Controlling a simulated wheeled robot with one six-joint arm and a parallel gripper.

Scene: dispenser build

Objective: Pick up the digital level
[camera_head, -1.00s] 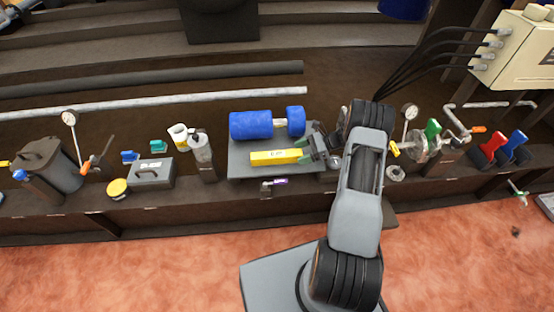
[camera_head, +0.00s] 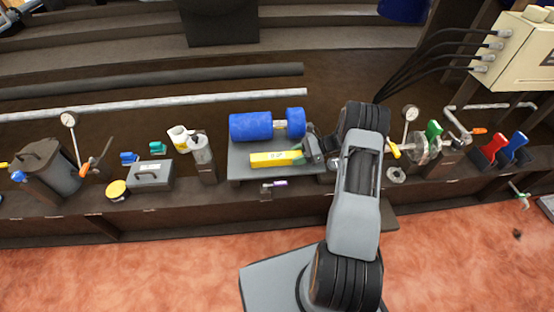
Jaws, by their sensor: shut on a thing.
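The digital level is a yellow bar (camera_head: 272,159) with dark markings, lying lengthwise on a grey plate (camera_head: 245,174) on the bench. My gripper (camera_head: 303,155) is at the level's right end, reaching in from the right. Its jaws are shut on that end, with greenish fingers around it. The right tip of the level is hidden by the fingers. The level appears at plate height; I cannot tell whether it is clear of the plate.
A blue cylinder (camera_head: 250,126) with a smaller blue end lies just behind the level. A grey toolbox (camera_head: 150,174) and a metal canister (camera_head: 201,150) stand to the left. A purple-handled tool (camera_head: 279,184) is at the front edge. A valve assembly (camera_head: 421,150) stands right.

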